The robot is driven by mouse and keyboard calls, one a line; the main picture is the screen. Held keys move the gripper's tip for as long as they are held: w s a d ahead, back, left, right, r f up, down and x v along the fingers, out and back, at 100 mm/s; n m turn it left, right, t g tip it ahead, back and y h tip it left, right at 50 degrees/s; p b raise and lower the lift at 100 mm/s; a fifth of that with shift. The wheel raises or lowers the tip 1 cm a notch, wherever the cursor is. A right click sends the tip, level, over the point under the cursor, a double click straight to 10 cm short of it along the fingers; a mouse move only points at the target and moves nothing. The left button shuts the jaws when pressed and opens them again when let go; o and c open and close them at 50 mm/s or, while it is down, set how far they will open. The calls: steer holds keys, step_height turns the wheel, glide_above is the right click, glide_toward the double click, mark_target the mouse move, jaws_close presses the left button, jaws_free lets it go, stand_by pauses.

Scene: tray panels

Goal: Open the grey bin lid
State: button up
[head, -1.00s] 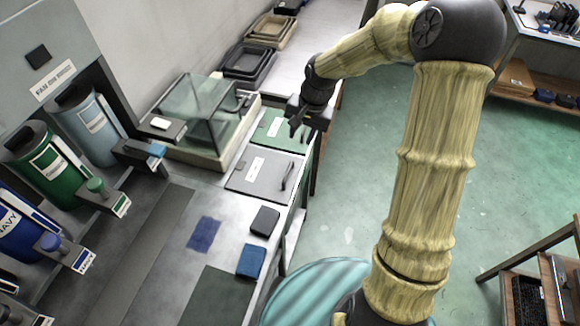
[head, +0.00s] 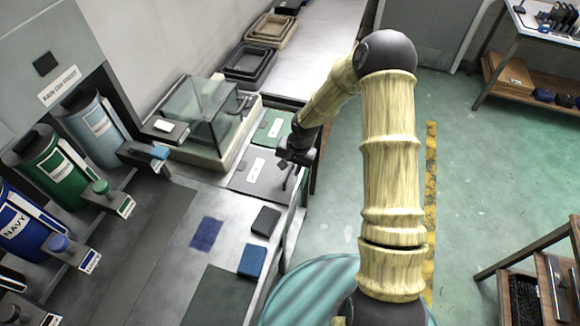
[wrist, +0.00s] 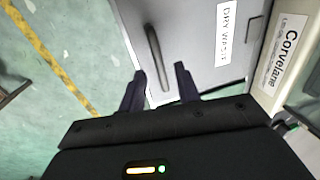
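The grey bin lid (head: 250,180) lies flat and closed in the counter, with a white label on it. In the wrist view the grey lid (wrist: 195,45) fills the upper middle, with its label and a dark bar handle (wrist: 155,50). My gripper (head: 289,178) is above the lid's right edge in the head view and hides the handle there. In the wrist view my gripper (wrist: 160,70) is open, with its two dark fingers apart on either side of the handle's near end. I cannot tell how far above the handle the fingertips are.
A green lid (head: 270,130) lies just behind the grey one. A glass-covered box (head: 205,115) stands to the left. A dark block (head: 265,221) and a blue block (head: 252,261) lie on the counter in front.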

steer(key=shift+a+f, duration=0.15)
steer(key=shift+f, duration=0.45)
jaws_close()
steer(key=shift+w+r, duration=0.1)
steer(key=shift+r, duration=0.05)
